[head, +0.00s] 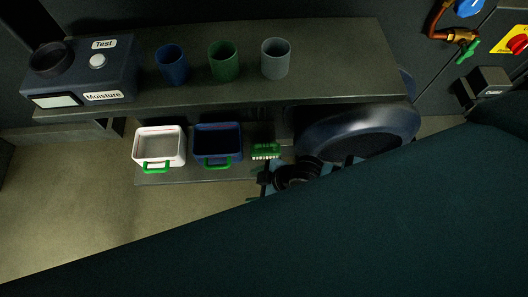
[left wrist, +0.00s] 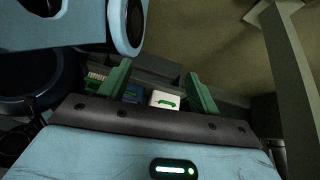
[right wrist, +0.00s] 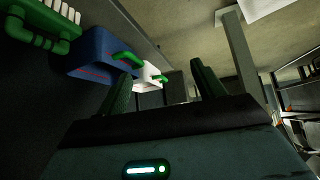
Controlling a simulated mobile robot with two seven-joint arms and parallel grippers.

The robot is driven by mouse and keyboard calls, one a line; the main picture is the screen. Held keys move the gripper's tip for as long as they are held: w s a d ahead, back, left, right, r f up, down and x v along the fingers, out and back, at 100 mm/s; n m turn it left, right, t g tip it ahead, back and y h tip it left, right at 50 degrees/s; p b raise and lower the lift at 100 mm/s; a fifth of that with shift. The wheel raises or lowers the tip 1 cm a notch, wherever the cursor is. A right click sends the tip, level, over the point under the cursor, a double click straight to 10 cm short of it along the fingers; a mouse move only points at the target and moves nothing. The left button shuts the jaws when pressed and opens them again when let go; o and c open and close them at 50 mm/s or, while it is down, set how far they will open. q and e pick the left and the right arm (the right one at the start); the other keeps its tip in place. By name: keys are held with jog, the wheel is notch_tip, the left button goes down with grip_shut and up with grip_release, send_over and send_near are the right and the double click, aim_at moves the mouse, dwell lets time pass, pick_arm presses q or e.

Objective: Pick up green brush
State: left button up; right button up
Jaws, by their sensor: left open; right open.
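The green brush (head: 265,151) with pale bristles lies on the lower shelf, right of the blue bin. It shows large at the upper left of the right wrist view (right wrist: 38,36), outside the fingers. In the left wrist view a small part of the brush (left wrist: 96,76) seems to show left of the fingers. My right gripper (head: 259,187) is just below the brush in the head view, apart from it. Its green fingers (right wrist: 163,80) are open and empty. My left gripper (left wrist: 156,82) is open and empty; I cannot make it out in the head view.
A blue bin (head: 217,163) and a white bin (head: 159,163) with green handles stand left of the brush. The upper shelf (head: 325,85) holds three cups and a moisture tester (head: 80,70). A large dark round pan (head: 365,122) is close on the right.

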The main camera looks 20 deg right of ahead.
jog(key=w+d+f+n+h+b, duration=0.2)
jog(key=w+d+f+b, duration=0.2)
jog(key=w+d, duration=0.3)
jog(key=h+b, duration=0.1)
jog(key=b, duration=0.2)
send_near(265, 150)
jog(key=shift+w+a+n+g, duration=0.4)
jog(key=shift+w+d+r, duration=0.1)
jog(key=shift+d, duration=0.05)
jog(key=shift+b+x, duration=0.35)
jog(key=shift+x, duration=0.9)
jog(key=shift+d+b+x, duration=0.2)
jog(key=shift+b+x, duration=0.85)
jog(key=shift+x, duration=1.25)
jog(key=shift+w+a+f, duration=0.1)
jog(key=shift+f, duration=0.3)
